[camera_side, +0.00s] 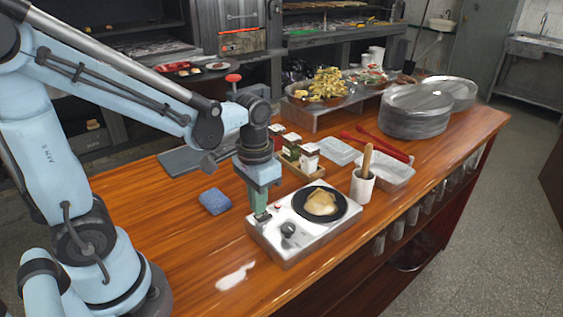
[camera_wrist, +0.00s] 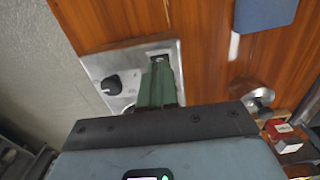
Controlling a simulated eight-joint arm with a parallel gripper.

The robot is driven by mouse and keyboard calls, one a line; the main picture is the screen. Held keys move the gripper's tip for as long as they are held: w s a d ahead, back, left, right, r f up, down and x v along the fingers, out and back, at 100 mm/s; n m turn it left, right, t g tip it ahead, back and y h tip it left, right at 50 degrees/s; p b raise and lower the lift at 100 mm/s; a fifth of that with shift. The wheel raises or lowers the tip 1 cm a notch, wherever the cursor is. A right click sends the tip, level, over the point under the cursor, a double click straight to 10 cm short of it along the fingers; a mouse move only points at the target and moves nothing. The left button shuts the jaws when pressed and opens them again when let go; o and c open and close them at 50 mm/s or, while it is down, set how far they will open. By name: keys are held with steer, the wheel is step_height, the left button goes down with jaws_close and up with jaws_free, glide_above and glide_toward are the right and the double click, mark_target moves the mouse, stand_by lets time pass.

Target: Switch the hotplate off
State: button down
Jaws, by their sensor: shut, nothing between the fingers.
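The hotplate (camera_side: 318,240) is a pale metal box on the wooden counter. It has a black round plate (camera_side: 335,213) bearing a tan, flat piece of food (camera_side: 320,202). A black knob (camera_side: 288,230) sits on its top near the front; it also shows in the wrist view (camera_wrist: 112,85). My gripper (camera_side: 262,216) points down over the hotplate's left end, its green fingers shut and empty. In the wrist view the fingertips (camera_wrist: 160,64) are beside a small dark recessed part (camera_wrist: 160,57), perhaps a switch, mostly hidden. I cannot tell whether they touch it.
A blue cloth (camera_side: 214,201) lies left of the hotplate. A white cup (camera_side: 362,188) with a wooden handle stands close on its right. The counter's front left is clear.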

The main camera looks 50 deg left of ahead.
mark_target(258, 218)
steer(key=shift+f, duration=0.85)
stand_by(0.6)
steer(key=shift+r, duration=3.5)
steer(key=shift+s+d+r+t, duration=0.1)
steer(key=shift+r+t, duration=0.15)
steer(key=shift+t, duration=0.95)
steer(key=shift+w+d+r+t, duration=0.15)
steer(key=shift+r+t, duration=0.1)
steer(key=shift+t, duration=0.95)
steer(key=shift+s+d+r+t, duration=0.15)
steer(key=shift+r+t, duration=0.1)
steer(key=shift+t, duration=0.95)
